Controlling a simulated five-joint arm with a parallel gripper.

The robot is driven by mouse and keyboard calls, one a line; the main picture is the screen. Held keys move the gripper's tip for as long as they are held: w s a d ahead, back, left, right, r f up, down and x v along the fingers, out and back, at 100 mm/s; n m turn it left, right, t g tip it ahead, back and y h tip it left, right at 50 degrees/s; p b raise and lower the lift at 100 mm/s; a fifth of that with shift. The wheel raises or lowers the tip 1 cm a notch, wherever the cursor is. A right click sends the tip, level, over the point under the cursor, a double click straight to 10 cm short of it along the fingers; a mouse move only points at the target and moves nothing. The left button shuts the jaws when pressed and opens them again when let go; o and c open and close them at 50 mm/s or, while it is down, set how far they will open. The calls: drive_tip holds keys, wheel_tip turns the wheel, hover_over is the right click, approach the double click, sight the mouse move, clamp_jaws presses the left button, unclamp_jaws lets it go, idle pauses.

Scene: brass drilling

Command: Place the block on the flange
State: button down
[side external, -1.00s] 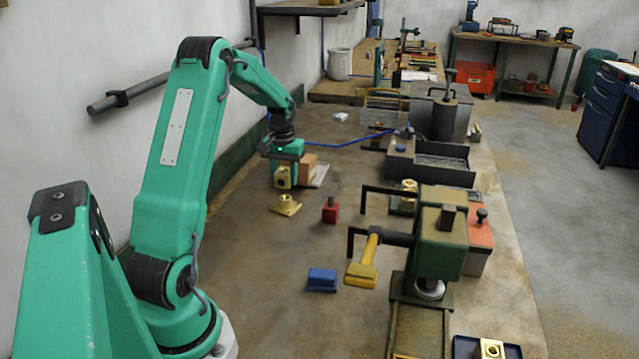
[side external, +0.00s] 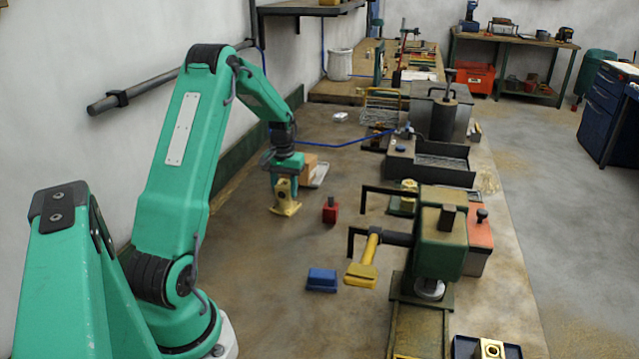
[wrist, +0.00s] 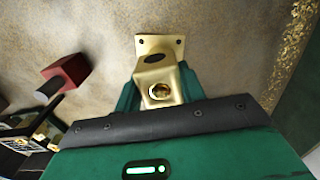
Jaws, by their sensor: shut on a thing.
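My gripper (side external: 286,177) is shut on a brass block (side external: 284,190) with a round hole in its side. The flange (side external: 287,209), a brass piece with a flat base, is on the bench directly below the block. In the side view the block's lower end meets the flange's top, and no clear gap shows. In the wrist view the block (wrist: 161,88) sits between the green fingers, with a corner plate of the flange (wrist: 174,42) showing beyond it. The flange's raised middle is hidden, so I cannot tell whether the block is fully seated.
A red block with a dark knob (side external: 330,212) stands just right of the flange. A blue block (side external: 322,280), a yellow-handled tool (side external: 362,270) and a green press (side external: 440,235) are nearer the camera. Bare bench lies in front.

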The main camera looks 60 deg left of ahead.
sight(284, 183)
drive_tip(key=shift+f, duration=0.1)
drive_tip(key=c, duration=0.8)
unclamp_jaws()
drive_tip(key=shift+c, duration=0.2)
wheel_tip(284, 183, up, 12)
drive_tip(key=shift+d+r, duration=0.1)
drive_tip(key=shift+r, duration=0.1)
